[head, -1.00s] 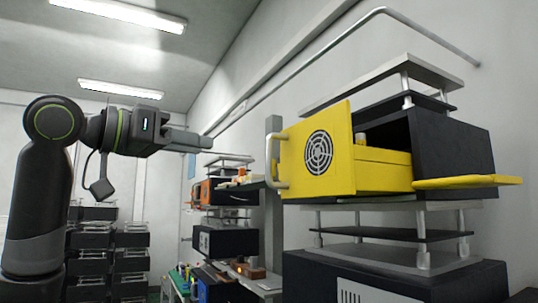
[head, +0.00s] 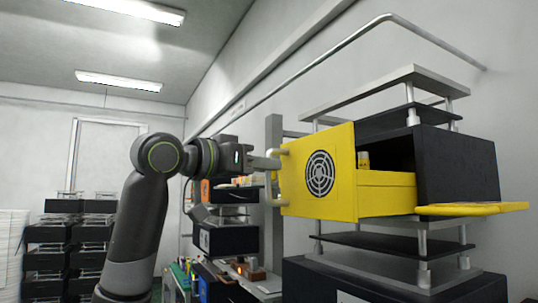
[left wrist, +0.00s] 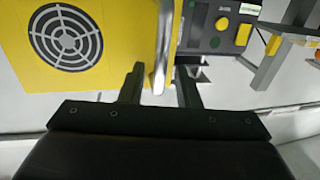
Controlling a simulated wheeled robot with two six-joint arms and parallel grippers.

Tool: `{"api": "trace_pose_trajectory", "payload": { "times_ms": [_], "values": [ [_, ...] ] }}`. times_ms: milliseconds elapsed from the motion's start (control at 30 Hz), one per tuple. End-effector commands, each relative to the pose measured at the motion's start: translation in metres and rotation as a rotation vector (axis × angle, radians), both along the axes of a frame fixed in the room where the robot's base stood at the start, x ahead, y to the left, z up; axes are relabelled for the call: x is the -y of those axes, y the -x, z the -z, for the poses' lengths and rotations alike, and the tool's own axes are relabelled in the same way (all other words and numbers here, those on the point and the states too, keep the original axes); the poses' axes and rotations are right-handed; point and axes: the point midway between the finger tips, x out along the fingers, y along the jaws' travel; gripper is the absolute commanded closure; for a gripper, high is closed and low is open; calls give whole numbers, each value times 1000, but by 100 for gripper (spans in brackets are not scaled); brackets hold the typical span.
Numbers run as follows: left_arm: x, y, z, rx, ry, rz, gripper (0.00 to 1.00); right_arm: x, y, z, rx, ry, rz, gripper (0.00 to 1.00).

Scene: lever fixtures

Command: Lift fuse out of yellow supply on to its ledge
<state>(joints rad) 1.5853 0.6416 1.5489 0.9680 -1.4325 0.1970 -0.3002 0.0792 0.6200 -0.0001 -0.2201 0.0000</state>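The yellow supply (head: 330,195) is a drawer-like box with a round fan grille, standing out from a dark housing. A small yellow cylinder-like piece (head: 364,160), possibly the fuse, shows above its side wall; its lower part is hidden. A flat yellow ledge (head: 472,208) juts from the housing at the right. My left gripper (head: 272,160) is at the supply's handle (head: 278,185). In the left wrist view, the left gripper (left wrist: 160,88) is open, with the handle (left wrist: 162,50) between its fingers and gaps on both sides. My right gripper is not in view.
The dark housing (head: 456,165) has metal shelves on posts above and below it. A grey upright post (head: 273,130) stands behind the handle. Another equipment rack (head: 228,240) is farther back. Stacked dark units (head: 55,250) stand at the far left.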

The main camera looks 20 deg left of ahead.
Motion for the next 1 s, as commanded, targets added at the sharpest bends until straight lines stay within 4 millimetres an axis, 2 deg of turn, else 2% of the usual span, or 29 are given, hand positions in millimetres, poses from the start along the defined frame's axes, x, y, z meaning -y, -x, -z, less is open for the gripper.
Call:
{"api": "trace_pose_trajectory", "payload": {
  "times_ms": [33, 200, 500, 733, 1000],
  "values": [
    [4, -6, -2, -2, 1, 2, 70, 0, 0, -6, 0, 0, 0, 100],
    [10, -15, -1, -1, -1, 1, 70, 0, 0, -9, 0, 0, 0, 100],
    [11, -17, 1, 1, -1, -1, 70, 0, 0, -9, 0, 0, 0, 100],
    [11, -17, 0, 1, -1, -1, 100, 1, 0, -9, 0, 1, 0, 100],
    [11, -16, 0, 1, -1, -1, 100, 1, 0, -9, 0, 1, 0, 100]
  ]
}}
